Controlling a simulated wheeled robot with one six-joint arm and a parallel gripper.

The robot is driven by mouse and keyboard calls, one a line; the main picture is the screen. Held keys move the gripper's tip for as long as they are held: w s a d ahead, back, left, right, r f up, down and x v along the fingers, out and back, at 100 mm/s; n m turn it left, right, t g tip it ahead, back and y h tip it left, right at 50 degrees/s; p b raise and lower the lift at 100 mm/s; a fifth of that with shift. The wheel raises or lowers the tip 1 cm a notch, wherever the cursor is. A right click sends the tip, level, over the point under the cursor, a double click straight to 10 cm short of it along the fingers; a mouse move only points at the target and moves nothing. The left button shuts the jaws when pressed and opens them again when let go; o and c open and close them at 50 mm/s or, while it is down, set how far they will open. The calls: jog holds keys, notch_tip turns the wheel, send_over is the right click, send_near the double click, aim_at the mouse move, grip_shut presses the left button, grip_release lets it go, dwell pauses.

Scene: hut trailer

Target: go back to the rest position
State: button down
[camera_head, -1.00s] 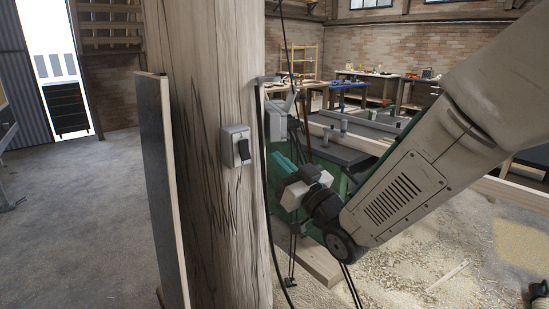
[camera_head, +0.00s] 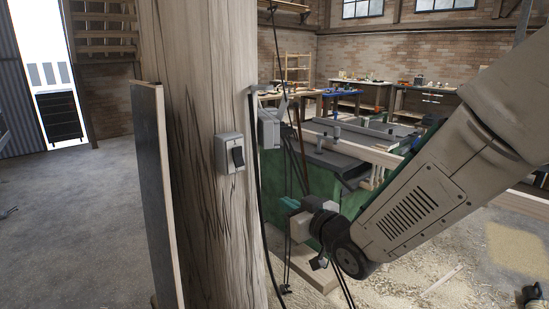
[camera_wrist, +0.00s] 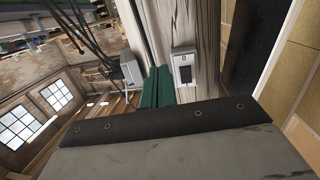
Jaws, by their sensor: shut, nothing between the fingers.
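My gripper (camera_head: 289,203) is in the head view, just right of the wooden post and in front of the green machine. Its green fingers are small and foreshortened there. In the wrist view the green fingers (camera_wrist: 158,87) lie side by side, shut, with nothing seen between them. A grey switch box with a dark rocker (camera_head: 229,153) is on the post, left of and above my gripper. The switch also shows in the wrist view (camera_wrist: 184,69), right of the fingertips. My gripper is apart from it.
The thick wooden post (camera_head: 198,60) stands close, with an upright panel (camera_head: 161,190) at its left. Black cables (camera_head: 256,195) hang along its right side. A green machine with a grey top (camera_head: 350,165) stands behind my arm. Open concrete floor (camera_head: 75,220) lies at left.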

jog(key=s+d+f+m+g+h, duration=0.1)
jog(key=s+d+f+g+h, duration=0.25)
jog(key=d, duration=0.25)
jog(key=s+d+f+m+g+h, duration=0.2)
jog(key=s+d+f+g+h, duration=0.15)
jog(key=d+h, duration=0.2)
jog(key=s+d+r+m+g, duration=0.1)
jog(key=s+d+r+g, duration=0.1)
jog(key=s, duration=0.5)
jog(key=s+d+r+m+g, duration=0.1)
jog(key=s+d+r, duration=0.3)
jog(key=s, duration=0.4)
jog(key=s+d+r+m+g, duration=0.1)
jog(key=s+d+r+g, duration=0.1)
jog(key=s+d, duration=0.3)
jog(key=shift+s+r+m+g+h, duration=0.35)
jog(key=shift+s+r, duration=0.45)
jog(key=shift+s, duration=0.8)
